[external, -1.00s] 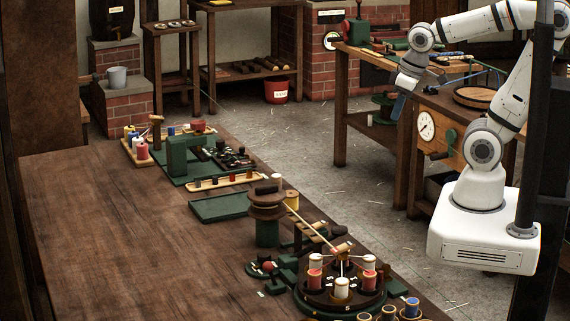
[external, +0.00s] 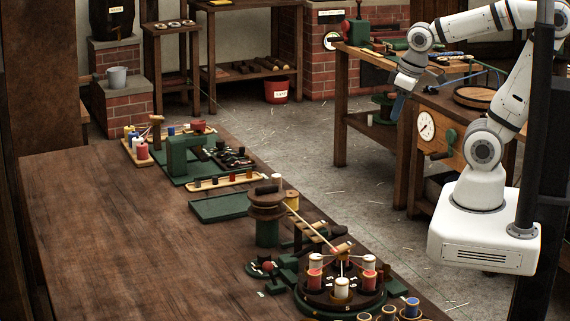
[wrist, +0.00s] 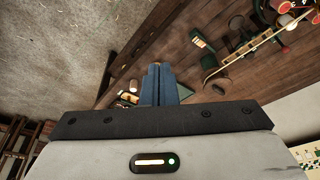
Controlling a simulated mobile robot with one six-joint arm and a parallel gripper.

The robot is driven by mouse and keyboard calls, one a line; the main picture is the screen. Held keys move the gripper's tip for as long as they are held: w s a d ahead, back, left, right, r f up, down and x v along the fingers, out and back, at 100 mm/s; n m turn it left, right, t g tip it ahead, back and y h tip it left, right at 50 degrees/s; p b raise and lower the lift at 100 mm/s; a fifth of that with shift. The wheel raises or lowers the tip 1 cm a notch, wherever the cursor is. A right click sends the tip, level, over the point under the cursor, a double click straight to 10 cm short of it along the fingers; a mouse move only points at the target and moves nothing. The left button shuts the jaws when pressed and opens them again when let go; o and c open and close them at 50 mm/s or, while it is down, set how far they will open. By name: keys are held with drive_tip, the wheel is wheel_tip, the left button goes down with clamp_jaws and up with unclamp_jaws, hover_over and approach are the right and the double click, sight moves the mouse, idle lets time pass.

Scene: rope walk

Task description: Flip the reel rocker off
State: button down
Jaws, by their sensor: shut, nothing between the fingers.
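My gripper (external: 398,106) hangs at the upper right in the external view, over the floor side of the long bench and well away from its fittings. Its blue fingers (wrist: 158,70) are together and empty in the wrist view. A wooden reel (external: 268,204) stands on a green post on the long bench, with a line running from it to the bobbin turntable (external: 342,293). I cannot pick out the reel rocker with certainty. A small green block with pale markings (wrist: 202,40) lies near the bench edge in the wrist view; its identity is unclear.
The long bench (external: 110,225) has clear wood on its left. A green press-like machine (external: 185,155) and bobbin rack stand at its far end. A second workbench with a dial (external: 427,125) is near my arm. A red bucket (external: 276,91) stands on the floor.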

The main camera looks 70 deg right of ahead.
drive_tip(key=w+a+f+m+g+b, duration=0.2)
drive_tip(key=w+a, duration=0.1)
drive_tip(key=w, duration=0.3)
drive_tip(key=w+a+f+m+g+b, duration=0.1)
drive_tip(key=w+a+f+m+b, duration=0.2)
drive_tip(key=w, duration=0.2)
drive_tip(key=m+g+h+b, duration=0.2)
drive_tip(key=m+b, duration=0.1)
drive_tip(key=m, duration=0.1)
hover_over(321, 222)
drive_tip(key=w+a, duration=0.3)
drive_tip(key=w+a+x, duration=0.1)
drive_tip(key=x, duration=0.6)
drive_tip(key=shift+f, duration=0.5)
drive_tip(key=shift+s, duration=0.1)
drive_tip(key=p+x, duration=0.1)
drive_tip(key=x, duration=1.3)
drive_tip(key=shift+a, duration=0.1)
